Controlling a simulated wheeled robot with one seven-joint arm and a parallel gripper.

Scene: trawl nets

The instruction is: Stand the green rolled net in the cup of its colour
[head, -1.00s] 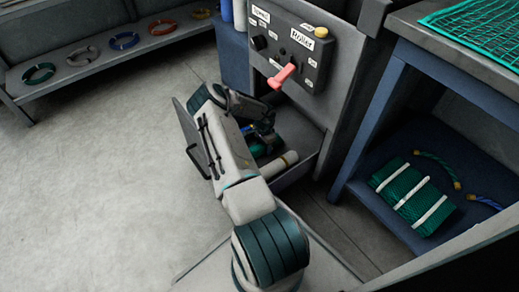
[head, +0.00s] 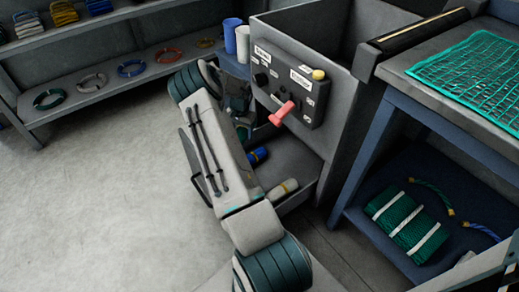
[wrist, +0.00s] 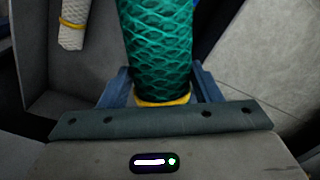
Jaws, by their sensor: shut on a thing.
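The green rolled net (wrist: 157,45) stands out large between the blue fingers of my gripper (wrist: 160,86) in the wrist view. The gripper is shut on it, near an end with a yellow band. In the head view my arm hides most of the gripper, and only a small bit of green (head: 243,133) shows beside it, above the open tray. A blue cup (head: 232,36) and a white cup (head: 243,44) stand on a blue ledge behind the arm. I see no green cup; the arm may hide part of that ledge.
The open tray holds a white rolled net (head: 283,189) and a blue one (head: 258,156). A control panel (head: 290,85) with a red lever (head: 282,113) juts out above it. A blue-framed table (head: 385,130) stands at right. The floor (head: 100,200) at left is clear.

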